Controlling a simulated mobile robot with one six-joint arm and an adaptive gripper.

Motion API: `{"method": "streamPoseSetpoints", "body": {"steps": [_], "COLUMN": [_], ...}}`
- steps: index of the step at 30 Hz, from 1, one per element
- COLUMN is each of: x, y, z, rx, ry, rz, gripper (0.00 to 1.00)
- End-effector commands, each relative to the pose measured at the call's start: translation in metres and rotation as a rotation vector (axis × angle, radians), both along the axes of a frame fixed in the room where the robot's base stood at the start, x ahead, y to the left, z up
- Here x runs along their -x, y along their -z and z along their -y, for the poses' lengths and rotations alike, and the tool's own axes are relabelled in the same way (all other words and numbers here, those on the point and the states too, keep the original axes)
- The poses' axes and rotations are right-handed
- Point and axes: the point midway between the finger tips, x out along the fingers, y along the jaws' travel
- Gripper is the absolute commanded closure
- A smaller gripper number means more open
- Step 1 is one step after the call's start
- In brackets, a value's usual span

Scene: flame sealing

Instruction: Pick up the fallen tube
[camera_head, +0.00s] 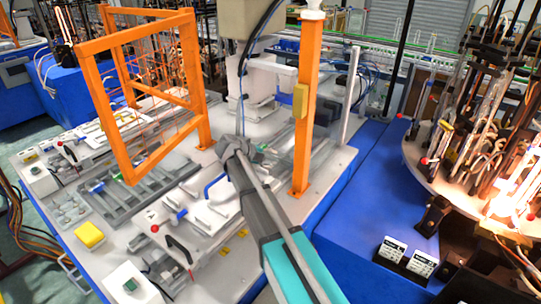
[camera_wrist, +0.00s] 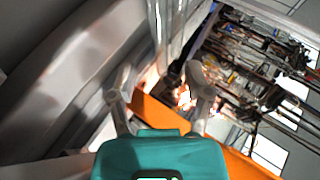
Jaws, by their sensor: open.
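My gripper (camera_wrist: 159,67) shows in the wrist view, with its teal body at the bottom and two grey fingers spread apart. Nothing is visible between the fingers. In the head view, my grey and teal arm reaches from the lower middle up over the white machine table (camera_head: 325,195). I cannot tell the fingertips there. I cannot make out a fallen tube in either view; it may be hidden or too small to tell.
An orange frame (camera_head: 91,85) stands on the table left of my arm, and an orange post (camera_head: 306,110) stands to its right. A round machine (camera_head: 420,160) with a bright glow stands at the right.

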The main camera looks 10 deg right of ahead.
Motion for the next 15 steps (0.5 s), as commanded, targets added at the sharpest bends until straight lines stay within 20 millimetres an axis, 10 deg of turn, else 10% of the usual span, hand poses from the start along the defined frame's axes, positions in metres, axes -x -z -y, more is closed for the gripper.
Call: {"method": "streamPoseSetpoints", "body": {"steps": [15], "x": [-0.01], "y": [0.023], "z": [0.033], "rx": [-0.001], "ry": [-0.002], "rz": [0.0], "gripper": [0.36]}}
